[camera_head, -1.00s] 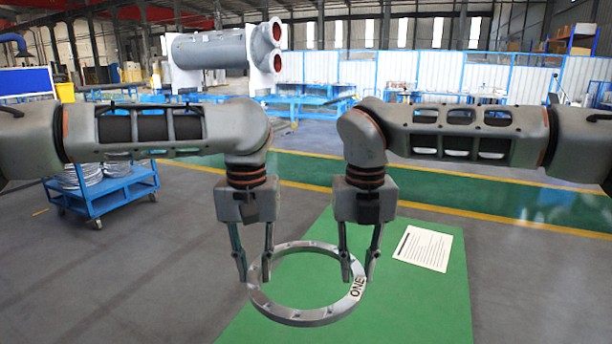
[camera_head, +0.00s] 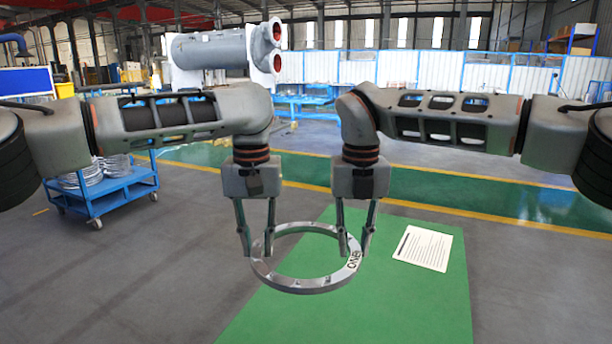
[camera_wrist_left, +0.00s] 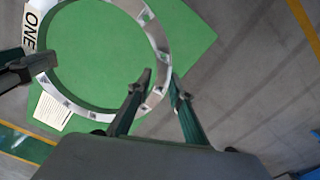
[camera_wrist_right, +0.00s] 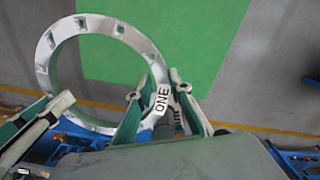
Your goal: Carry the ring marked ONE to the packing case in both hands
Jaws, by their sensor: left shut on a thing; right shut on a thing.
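A silver metal ring (camera_head: 296,287) with a white label reading ONE (camera_head: 354,262) hangs level between my two grippers, over a green mat. My left gripper (camera_head: 257,250) is shut on its left side, and my right gripper (camera_head: 353,250) is shut on its right side by the label. In the left wrist view the ring (camera_wrist_left: 77,97) lies between the left fingers (camera_wrist_left: 160,88). In the right wrist view the ring (camera_wrist_right: 97,25) passes between the right fingers (camera_wrist_right: 155,85), with the label beside them. I see no packing case that I can make out.
The green mat (camera_head: 420,310) lies on the grey floor with a printed sheet (camera_head: 423,248) on it. A blue cart (camera_head: 110,188) with metal rings stands at the left. A large grey cylinder (camera_head: 215,50) and blue benches stand at the back. The floor at right is clear.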

